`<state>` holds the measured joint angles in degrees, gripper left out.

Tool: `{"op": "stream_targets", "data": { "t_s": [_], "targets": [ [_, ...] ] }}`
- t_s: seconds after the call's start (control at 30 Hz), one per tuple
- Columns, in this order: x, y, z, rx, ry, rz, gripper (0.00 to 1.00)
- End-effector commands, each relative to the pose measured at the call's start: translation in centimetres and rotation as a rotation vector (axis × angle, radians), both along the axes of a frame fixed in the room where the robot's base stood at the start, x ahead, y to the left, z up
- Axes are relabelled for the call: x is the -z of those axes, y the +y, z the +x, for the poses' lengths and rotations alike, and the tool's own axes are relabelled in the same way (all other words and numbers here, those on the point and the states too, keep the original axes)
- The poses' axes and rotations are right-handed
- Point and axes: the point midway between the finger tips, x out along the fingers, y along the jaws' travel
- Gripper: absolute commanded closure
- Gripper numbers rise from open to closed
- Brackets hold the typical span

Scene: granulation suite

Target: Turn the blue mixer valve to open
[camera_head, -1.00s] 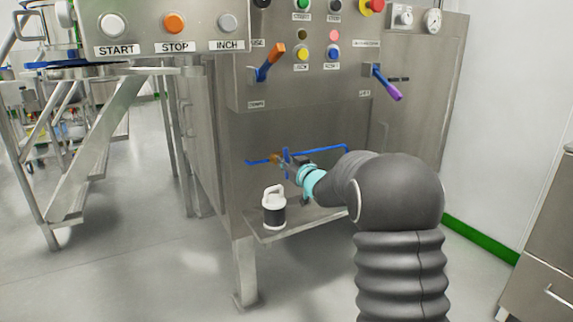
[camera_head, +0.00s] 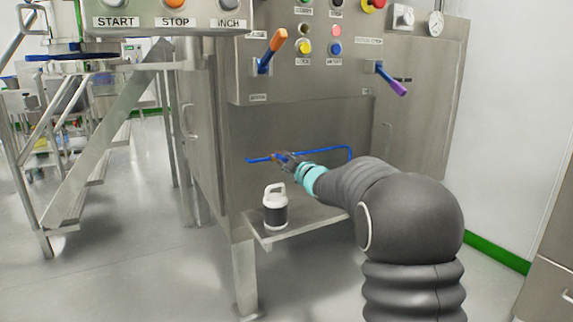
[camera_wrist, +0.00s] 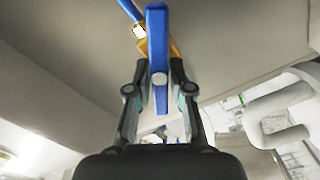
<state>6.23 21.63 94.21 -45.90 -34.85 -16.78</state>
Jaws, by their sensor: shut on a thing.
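The blue valve handle (camera_wrist: 158,40) stands between the fingers of my gripper (camera_wrist: 158,78) in the wrist view, and the gripper is shut on it. The brass valve body (camera_wrist: 148,48) shows behind the handle, with a blue pipe (camera_wrist: 129,9) running off at a slant to it. In the head view my gripper (camera_head: 284,160) is at the valve on the blue pipe (camera_head: 325,152), low on the steel cabinet. The gripper largely hides the handle there, so its exact angle is hard to tell.
A white and black canister (camera_head: 275,212) stands on a steel shelf (camera_head: 315,222) below the valve. Above are an orange and blue lever (camera_head: 272,50), a purple and blue lever (camera_head: 391,79) and several buttons. Steel stairs (camera_head: 105,150) stand at the left.

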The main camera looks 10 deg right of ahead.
Motion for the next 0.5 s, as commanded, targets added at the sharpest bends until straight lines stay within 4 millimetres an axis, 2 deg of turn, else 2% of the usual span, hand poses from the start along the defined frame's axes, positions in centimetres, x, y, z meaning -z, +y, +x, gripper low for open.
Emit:
{"op": "stream_targets", "data": {
  "t_s": [0.5],
  "targets": [
    [0.45,0.20,-0.05,0.000,-0.132,-0.410,1.00]
  ]
}}
